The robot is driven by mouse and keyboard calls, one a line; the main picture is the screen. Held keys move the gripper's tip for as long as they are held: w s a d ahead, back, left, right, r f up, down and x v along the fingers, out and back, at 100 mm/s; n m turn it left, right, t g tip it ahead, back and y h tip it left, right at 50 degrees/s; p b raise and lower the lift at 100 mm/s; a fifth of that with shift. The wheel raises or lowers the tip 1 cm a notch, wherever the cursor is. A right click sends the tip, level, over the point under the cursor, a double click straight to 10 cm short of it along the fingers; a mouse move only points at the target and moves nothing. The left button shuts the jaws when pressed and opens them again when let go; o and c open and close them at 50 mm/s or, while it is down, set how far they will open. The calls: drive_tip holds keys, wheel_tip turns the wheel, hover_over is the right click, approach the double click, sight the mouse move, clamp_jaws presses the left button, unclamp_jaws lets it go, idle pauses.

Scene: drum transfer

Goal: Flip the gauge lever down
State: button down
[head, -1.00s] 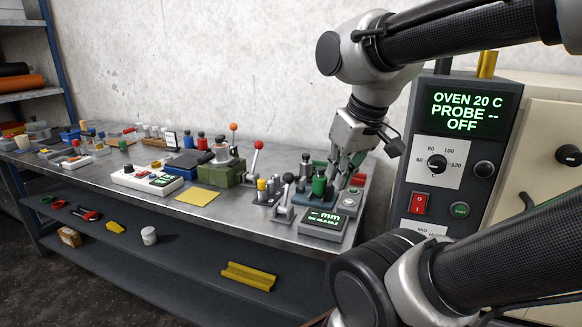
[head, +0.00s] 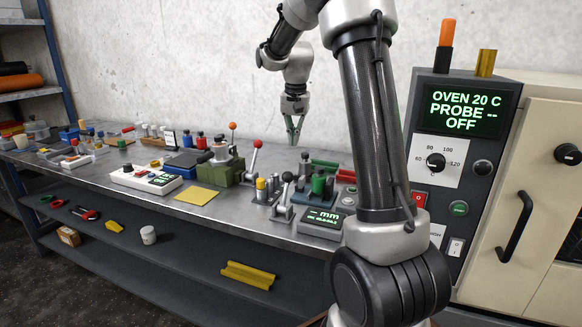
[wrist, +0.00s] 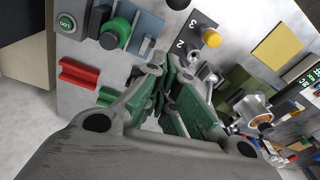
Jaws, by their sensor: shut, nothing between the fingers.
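The gauge (head: 322,217) with its lit "mm" display sits at the right front of the bench. A lever with a black knob (head: 287,177) stands upright just left of the display. My gripper (head: 294,140) is shut and empty, pointing down in the air behind and above the gauge, apart from the lever. In the wrist view, my green-padded fingers (wrist: 165,90) are closed together above the bench. A dark round knob shows at the top edge there; I cannot tell whether it is the lever's. My arm hides part of the area right of the gauge.
A green-capped post (head: 318,184) stands behind the display, with a yellow-topped post (head: 261,186) to the left. A red-knobbed lever (head: 257,144) rises near the green block (head: 227,170). Red and green bars (wrist: 80,76) lie behind. The oven panel (head: 460,140) stands right.

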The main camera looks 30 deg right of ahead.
drive_tip(key=shift+w+f, duration=0.1)
drive_tip(key=shift+w, duration=0.05)
wheel_tip(320, 180, down, 9)
drive_tip(key=s+a, duration=0.2)
idle(0.7)
drive_tip(key=shift+a, duration=0.1)
